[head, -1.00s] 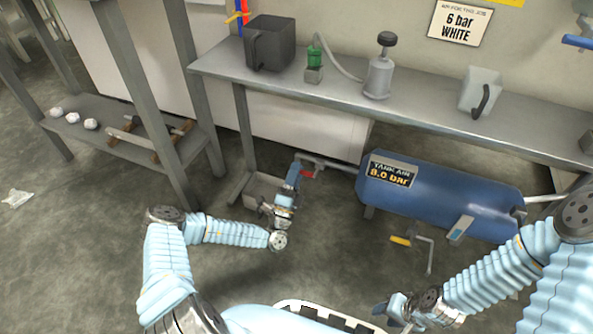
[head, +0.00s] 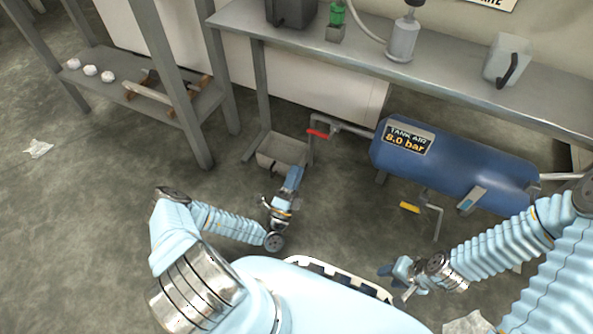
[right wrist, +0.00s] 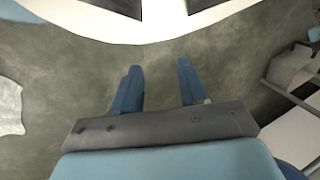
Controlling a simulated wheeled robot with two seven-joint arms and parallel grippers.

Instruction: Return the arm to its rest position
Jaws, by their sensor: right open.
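My left gripper (head: 292,178) is low at the centre of the head view, its blue fingers pointing away from me over the floor. It stands apart from the grey bin and the red-handled valve, and nothing shows in it. Its fingers overlap in this view, so their gap is hidden. My right gripper (head: 388,272) is near the front edge of my base, at the end of the arm from the right. In the right wrist view its two blue fingers (right wrist: 159,70) are apart, with only floor between them.
A grey bin (head: 282,148) stands under the bench (head: 440,80). A valve with a red handle (head: 318,133) is on the pipe beside the blue air tank (head: 460,170). A yellow handle (head: 410,208) sits below the tank. A shelf rack (head: 190,115) stands left.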

